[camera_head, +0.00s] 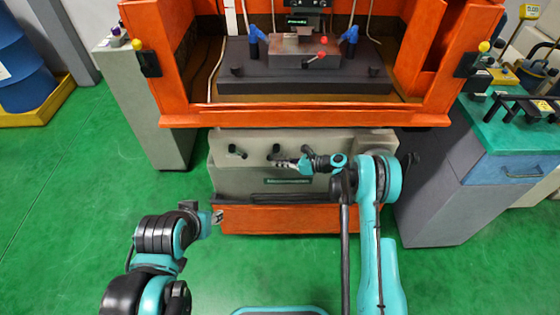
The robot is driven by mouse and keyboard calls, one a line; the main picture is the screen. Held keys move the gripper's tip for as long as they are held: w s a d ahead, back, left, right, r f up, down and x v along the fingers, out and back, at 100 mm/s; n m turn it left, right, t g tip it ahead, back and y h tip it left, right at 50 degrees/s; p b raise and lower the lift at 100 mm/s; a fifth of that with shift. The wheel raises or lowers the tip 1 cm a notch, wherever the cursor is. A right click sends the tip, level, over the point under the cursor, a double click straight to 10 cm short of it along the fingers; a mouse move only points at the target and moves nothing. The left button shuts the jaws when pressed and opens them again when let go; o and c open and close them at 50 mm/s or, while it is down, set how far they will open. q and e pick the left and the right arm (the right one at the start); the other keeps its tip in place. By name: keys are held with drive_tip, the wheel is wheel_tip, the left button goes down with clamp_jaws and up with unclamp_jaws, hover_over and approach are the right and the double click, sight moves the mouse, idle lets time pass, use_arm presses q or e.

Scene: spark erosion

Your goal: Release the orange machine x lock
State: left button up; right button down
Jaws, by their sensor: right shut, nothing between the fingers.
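The orange machine (300,117) stands ahead of me, with a grey front panel (225,180) below its tank. Two black lock handles show on this panel, a left one (236,152) and a middle one (276,152). I cannot read which is the x lock. My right gripper (279,162) is shut and empty, pointing left just at or below the middle handle. Whether it touches the handle I cannot tell. My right wrist covers part of the panel to its right. My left gripper (217,217) is low at the left, near the orange base; its jaws are too small to read.
A dark work plate with a metal block (305,52) and a red-knobbed lever (315,60) lies in the tank. A grey cabinet (150,110) stands left, a green-topped bench (510,125) right. A blue barrel (22,70) is far left. Green floor is free at left.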

drive_tip(key=shift+a, duration=0.9)
drive_tip(key=shift+a+r, duration=0.1)
drive_tip(key=shift+a, duration=0.1)
idle(1.2)
